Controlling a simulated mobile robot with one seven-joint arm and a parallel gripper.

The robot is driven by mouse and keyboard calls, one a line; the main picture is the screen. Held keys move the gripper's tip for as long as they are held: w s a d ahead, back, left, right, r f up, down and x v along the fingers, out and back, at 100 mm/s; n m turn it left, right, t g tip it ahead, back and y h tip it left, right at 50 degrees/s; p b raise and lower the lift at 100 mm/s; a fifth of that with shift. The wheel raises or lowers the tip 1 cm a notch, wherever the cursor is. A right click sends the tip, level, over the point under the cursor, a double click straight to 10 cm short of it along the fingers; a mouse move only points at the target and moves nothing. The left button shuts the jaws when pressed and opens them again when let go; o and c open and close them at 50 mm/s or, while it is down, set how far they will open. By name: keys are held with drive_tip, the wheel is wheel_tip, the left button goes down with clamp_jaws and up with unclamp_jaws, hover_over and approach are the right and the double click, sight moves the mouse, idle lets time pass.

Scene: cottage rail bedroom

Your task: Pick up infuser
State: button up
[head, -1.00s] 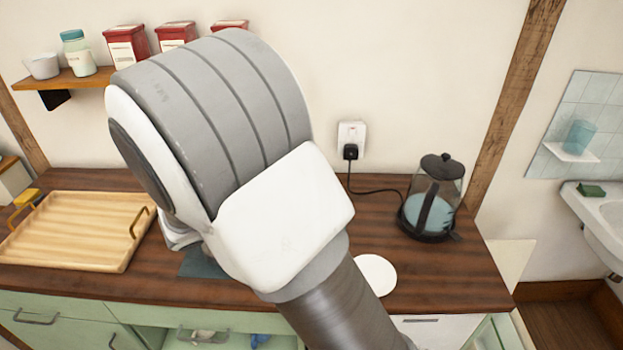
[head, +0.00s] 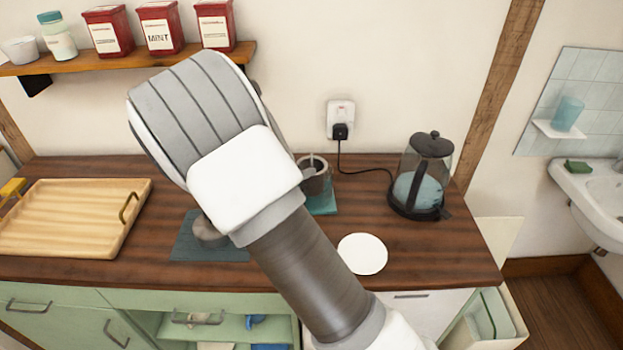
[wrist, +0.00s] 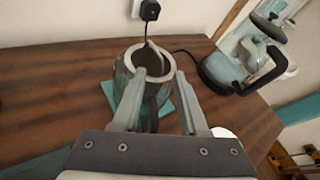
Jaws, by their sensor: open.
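A grey, round-rimmed mug (wrist: 124,75) stands on a teal mat (wrist: 108,90) in the wrist view, with a dark inside. A thin upright piece (wrist: 149,47), possibly the infuser's handle, rises from its mouth; the rest of it is hidden. In the head view the mug (head: 316,184) stands on its mat (head: 325,206), partly behind my arm. My gripper (wrist: 160,74) is open. Its fingers appear on either side of the mug's body in the wrist view; I cannot tell whether they touch it.
A glass kettle (head: 421,178) stands right of the mug, its cord running to a wall socket (head: 341,118). A white disc (head: 362,254) lies in front. A wooden tray (head: 70,215) and a dark mat (head: 190,247) are to the left. A shelf (head: 75,63) with tins hangs above.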

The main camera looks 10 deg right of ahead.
drive_tip(key=x, duration=0.5)
drive_tip(key=shift+w+r, duration=0.1)
drive_tip(key=shift+r, duration=0.2)
clamp_jaws()
idle(1.0)
